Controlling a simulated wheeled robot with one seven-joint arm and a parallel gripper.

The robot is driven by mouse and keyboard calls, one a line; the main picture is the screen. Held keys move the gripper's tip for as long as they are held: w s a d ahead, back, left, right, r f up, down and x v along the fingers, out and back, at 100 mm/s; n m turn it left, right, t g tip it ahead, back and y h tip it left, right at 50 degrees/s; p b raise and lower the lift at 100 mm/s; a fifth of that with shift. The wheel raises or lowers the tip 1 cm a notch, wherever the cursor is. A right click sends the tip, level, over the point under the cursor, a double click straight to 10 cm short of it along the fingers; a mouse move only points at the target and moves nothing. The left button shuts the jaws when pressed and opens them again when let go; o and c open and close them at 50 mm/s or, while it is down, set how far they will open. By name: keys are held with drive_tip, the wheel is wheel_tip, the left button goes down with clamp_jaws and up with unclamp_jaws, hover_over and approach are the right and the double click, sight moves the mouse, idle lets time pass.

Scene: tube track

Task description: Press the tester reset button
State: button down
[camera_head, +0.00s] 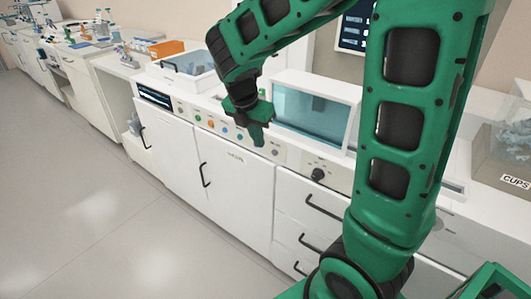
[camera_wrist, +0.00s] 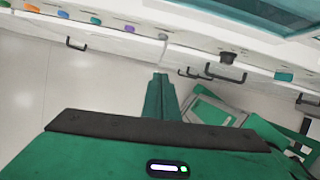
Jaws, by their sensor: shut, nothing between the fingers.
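My gripper (camera_head: 258,138) is green, shut and empty, pointing down in front of the button panel. In the wrist view its closed fingers (camera_wrist: 160,85) stand below the button row, over the floor and drawer fronts. The panel carries a row of small round coloured buttons, including an orange button (camera_head: 210,122) and a blue button (camera_head: 225,129). A grey button (camera_head: 275,152) sits at the row's right end, and also shows in the wrist view (camera_wrist: 163,36). The wrist view shows a purple button (camera_wrist: 128,28) too. The labels are too small to read, so I cannot tell which is reset.
A black knob (camera_head: 317,174) sits right of the buttons. A glass-fronted box (camera_head: 312,118) stands above the panel. White cabinets with black handles (camera_head: 204,174) lie below. A clear bin marked CUPS (camera_head: 510,150) is at the right. The floor (camera_head: 90,210) at left is clear.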

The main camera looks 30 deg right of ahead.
sight(275, 153)
drive_tip(key=shift+w+d+f, duration=0.55)
drive_tip(key=shift+d+f, duration=0.6)
drive_tip(key=shift+f, duration=0.45)
drive_tip(key=shift+w+d+f, duration=0.55)
drive_tip(key=shift+d+f, duration=0.55)
drive_tip(key=shift+f, duration=0.5)
drive_tip(key=shift+w+d+f, duration=0.55)
drive_tip(key=shift+d+f, duration=0.6)
drive_tip(key=shift+f, duration=0.45)
